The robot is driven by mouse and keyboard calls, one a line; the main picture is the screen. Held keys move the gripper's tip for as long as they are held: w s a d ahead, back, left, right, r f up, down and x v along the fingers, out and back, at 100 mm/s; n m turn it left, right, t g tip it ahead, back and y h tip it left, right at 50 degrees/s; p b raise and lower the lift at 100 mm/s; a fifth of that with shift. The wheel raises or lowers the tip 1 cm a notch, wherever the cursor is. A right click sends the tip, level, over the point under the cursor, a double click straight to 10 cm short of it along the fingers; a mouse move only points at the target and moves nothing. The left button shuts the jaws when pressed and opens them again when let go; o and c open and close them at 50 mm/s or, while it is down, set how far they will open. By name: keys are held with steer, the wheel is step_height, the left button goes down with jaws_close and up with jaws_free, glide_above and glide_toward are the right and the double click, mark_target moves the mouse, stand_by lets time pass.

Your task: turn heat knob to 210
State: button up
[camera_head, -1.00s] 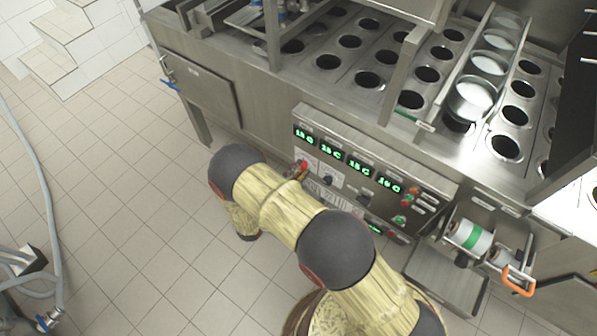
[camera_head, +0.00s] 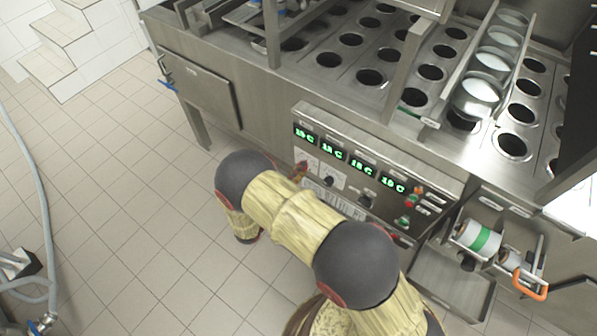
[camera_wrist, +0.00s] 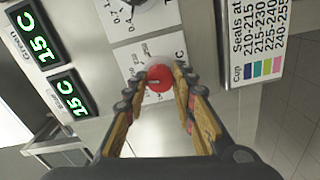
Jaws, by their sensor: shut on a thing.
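The control panel (camera_head: 342,139) is on the front of the steel machine, with several green displays in a row. In the wrist view, a red round knob (camera_wrist: 159,79) sits on a white dial plate between my two fingertips. My gripper (camera_wrist: 160,72) is shut on the red knob, one finger on each side, and hides part of its dial scale. In the head view, my gripper (camera_head: 300,171) is small at the panel's left part, and the knob is hard to make out there. Two displays (camera_wrist: 39,48) in the wrist view read about 15 C.
A second knob and dial (camera_wrist: 135,5) lies just above the red knob in the wrist view. A chart (camera_wrist: 262,40) of cup seal temperatures is to the right. In the head view, red and green buttons (camera_head: 411,200) are on the panel's right, and an orange handle (camera_head: 530,284) sticks out.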

steer(key=shift+f, duration=0.1)
stand_by(0.3)
steer(key=o, duration=1.2)
steer(key=shift+c, duration=0.2)
steer(key=v, duration=1.2)
